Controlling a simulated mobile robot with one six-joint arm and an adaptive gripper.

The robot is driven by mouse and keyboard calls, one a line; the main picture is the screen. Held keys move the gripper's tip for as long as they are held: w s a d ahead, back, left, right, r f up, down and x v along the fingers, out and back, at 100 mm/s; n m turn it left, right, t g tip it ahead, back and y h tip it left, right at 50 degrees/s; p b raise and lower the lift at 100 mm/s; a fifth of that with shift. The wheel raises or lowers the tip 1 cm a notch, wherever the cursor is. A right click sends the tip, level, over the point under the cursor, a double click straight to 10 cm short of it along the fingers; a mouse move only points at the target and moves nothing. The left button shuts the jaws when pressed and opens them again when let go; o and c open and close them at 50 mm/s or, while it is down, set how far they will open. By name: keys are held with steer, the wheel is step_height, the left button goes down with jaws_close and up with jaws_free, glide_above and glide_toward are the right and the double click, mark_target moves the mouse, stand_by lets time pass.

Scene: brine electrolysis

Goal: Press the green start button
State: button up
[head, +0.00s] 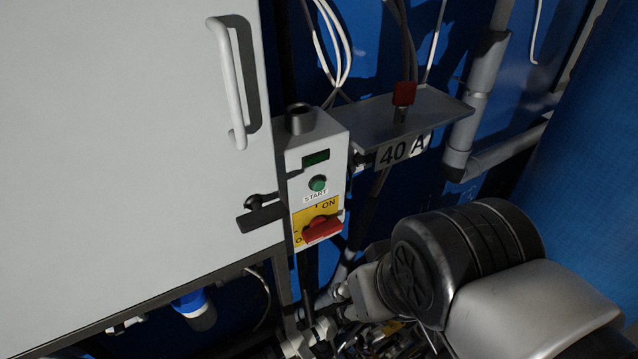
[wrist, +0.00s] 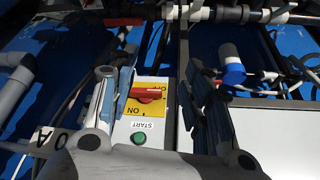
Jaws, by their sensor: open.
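The green start button (head: 317,183) is on the front of a narrow pale control box (head: 335,150), above a START label. Below it is a red rotary switch (head: 322,229) on a yellow plate marked ON. In the wrist view the box appears upside down, with the green button (wrist: 139,138) low in the picture and the red switch (wrist: 147,94) above it. My gripper (wrist: 150,72) is open and empty, its fingers framing the box on either side. In the head view my gripper is low, below the box, partly hidden at the bottom edge. I see no contact with the button.
A large white cabinet door (head: 120,150) with a bar handle (head: 229,85) stands left of the box, with a black latch (head: 262,213) beside it. A grey shelf (head: 430,108) with a red knob (head: 403,93) and a 40 A label is right. Grey pipes run behind.

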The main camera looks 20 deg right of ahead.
jaws_close()
stand_by(0.3)
stand_by(1.2)
